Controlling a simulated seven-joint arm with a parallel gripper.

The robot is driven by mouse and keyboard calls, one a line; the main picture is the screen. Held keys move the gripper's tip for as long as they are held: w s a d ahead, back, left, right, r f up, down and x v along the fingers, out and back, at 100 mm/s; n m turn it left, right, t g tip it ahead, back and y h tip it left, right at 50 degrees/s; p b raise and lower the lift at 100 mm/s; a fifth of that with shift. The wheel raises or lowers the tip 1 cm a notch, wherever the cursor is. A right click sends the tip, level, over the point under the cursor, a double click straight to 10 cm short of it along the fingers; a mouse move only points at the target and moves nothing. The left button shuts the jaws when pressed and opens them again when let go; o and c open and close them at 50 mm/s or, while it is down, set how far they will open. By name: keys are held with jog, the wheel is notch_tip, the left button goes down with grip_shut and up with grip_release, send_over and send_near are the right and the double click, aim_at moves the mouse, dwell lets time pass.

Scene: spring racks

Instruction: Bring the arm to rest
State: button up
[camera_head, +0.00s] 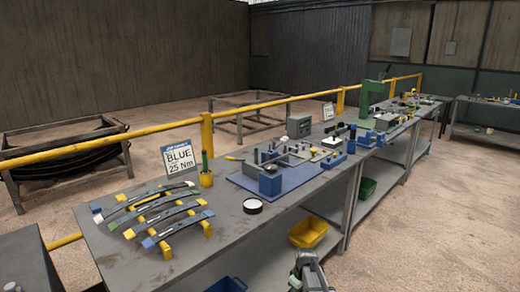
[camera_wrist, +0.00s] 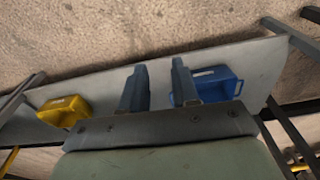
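My gripper (camera_wrist: 159,72) shows in the wrist view with its two blue-grey fingers apart and nothing between them. It is open and empty. Behind the fingers lies a grey lower shelf (camera_wrist: 115,85), with a blue bin (camera_wrist: 225,88) just right of the fingers and a yellow bin (camera_wrist: 62,110) to the left. The fingers overlap part of the blue bin in the picture; I cannot tell the distance. In the head view, part of my arm (camera_head: 308,272) shows at the bottom edge, in front of the workbench; the fingers are not clear there.
A yellow rail (camera_head: 250,105) runs behind. Floor to the right is clear.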

jog(key=s+f+m+g, duration=0.2)
jog(key=s+f, duration=0.8)
jog(key=s, duration=0.4)
jog(key=s+f+m+g, duration=0.2)
jog(key=s+f, duration=0.1)
jog(key=s, duration=0.9)
jog(key=s+d+f+m+g, duration=0.1)
jog(key=s+f+m+g, duration=0.1)
jog(key=s, duration=1)
jog(key=s+f+m+g, duration=0.1)
jog(key=s+f, duration=0.3)
jog(key=s, duration=0.9)
jog(key=shift+d+m+g+h, duration=0.4)
jog(key=shift+m, duration=0.3)
jog(key=shift+s, duration=0.1)
